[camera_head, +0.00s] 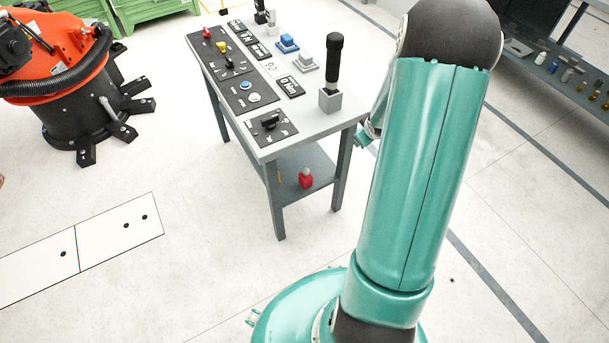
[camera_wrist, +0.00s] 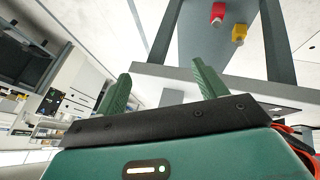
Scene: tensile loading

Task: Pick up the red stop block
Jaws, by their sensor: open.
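The red stop block (camera_head: 306,178), with a grey top, stands on the lower shelf (camera_head: 318,160) of the grey table. In the wrist view a red block (camera_wrist: 218,13) shows at the top edge, on the grey shelf (camera_wrist: 205,45), beside a yellow block (camera_wrist: 239,33). My gripper (camera_wrist: 160,71) has two green fingers spread apart with nothing between them. The red block lies beyond the fingertips, up and right of them in the wrist view. In the head view my arm hides most of the gripper.
The control table's top (camera_head: 310,105) overhangs the shelf and carries switches, buttons and a black-handled lever (camera_head: 333,75). Table legs (camera_head: 275,205) frame the shelf. An orange and black machine (camera_head: 75,85) stands at left. A marked white plate (camera_head: 80,250) lies on otherwise open floor.

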